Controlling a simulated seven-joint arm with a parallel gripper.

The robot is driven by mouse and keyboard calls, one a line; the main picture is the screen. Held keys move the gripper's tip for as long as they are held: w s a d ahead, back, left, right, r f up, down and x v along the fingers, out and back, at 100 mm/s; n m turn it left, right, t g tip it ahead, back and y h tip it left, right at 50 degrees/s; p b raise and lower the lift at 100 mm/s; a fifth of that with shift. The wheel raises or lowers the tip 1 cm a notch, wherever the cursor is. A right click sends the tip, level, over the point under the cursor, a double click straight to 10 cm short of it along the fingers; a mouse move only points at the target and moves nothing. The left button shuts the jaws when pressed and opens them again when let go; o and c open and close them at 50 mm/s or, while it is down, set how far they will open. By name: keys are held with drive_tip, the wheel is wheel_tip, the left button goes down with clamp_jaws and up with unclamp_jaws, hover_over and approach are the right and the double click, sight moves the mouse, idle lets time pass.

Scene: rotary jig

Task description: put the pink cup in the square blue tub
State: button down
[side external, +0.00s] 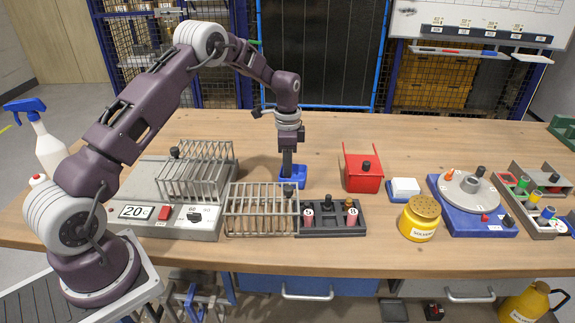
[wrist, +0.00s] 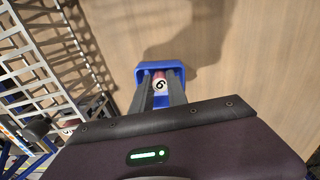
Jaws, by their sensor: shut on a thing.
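The square blue tub (side external: 299,183) stands on the table behind the wire racks. In the wrist view the tub (wrist: 141,72) surrounds the ends of my fingers. My gripper (side external: 287,172) points straight down with its fingertips at the tub. In the wrist view my gripper (wrist: 161,92) is shut on the pink cup (wrist: 158,75), which has a round white label with a dark numeral. The cup is within the outline of the tub; whether it touches the floor of the tub I cannot tell. The side view does not show the cup.
Wire racks (side external: 262,212) and a grey holder with reddish cups (side external: 333,226) stand in front of the tub. The table behind is clear.

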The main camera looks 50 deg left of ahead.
drive_tip(key=shift+f, duration=0.15)
drive_tip(key=c, duration=1.6)
unclamp_jaws()
drive_tip(key=s+d+r+n+t, duration=0.1)
drive_tip(key=s+d+r, duration=0.15)
drive_tip(key=r, duration=0.85)
drive_tip(key=s+d+r+n, duration=0.1)
drive_tip(key=s+d+r, duration=0.15)
drive_tip(key=r, duration=0.85)
drive_tip(key=s+d+r+n+t, duration=0.1)
drive_tip(key=s+d+r, duration=0.15)
drive_tip(key=s, duration=0.25)
drive_tip(key=s+d+r+n+t, duration=0.1)
drive_tip(key=s+d+r, duration=0.1)
drive_tip(key=s+r, duration=0.3)
drive_tip(key=s+d+f+n+t, duration=0.1)
drive_tip(key=s, duration=0.5)
drive_tip(key=s+d+f+n, duration=0.1)
drive_tip(key=s+d+n, duration=0.1)
drive_tip(key=s, duration=0.5)
drive_tip(key=s+d+f+n+t, duration=0.1)
drive_tip(key=s+d+f, duration=0.1)
drive_tip(key=s, duration=0.5)
drive_tip(key=shift+t, duration=0.3)
